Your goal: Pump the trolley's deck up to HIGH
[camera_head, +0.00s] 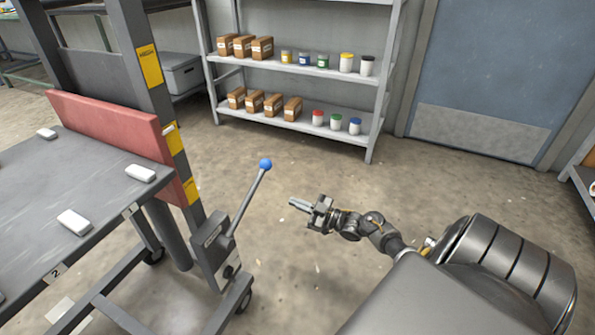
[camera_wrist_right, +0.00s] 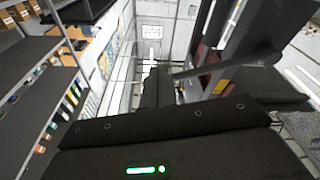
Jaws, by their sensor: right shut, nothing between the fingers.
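The trolley's grey deck (camera_head: 85,185) is at the left, with several white pads on it and a red plate (camera_head: 110,125) along its far edge. The dark mast (camera_head: 125,30) carries a yellow HIGH label (camera_head: 149,64) near its top and two lower yellow labels. A small white tag on the red plate's edge sits just above the middle label (camera_head: 175,139), well below HIGH. The pump lever (camera_head: 249,200) tilts up to the right from its pump box, ending in a blue knob (camera_head: 265,164). My right gripper (camera_head: 294,203) is shut and empty, right of the lever and apart from it. My left gripper is out of view.
A grey shelf (camera_head: 300,72) with cardboard boxes and small jars stands at the back. A blue-grey door (camera_head: 490,70) is at the back right. The concrete floor (camera_head: 330,165) between lever and shelf is clear. Trolley legs and wheels spread beneath the pump box (camera_head: 212,252).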

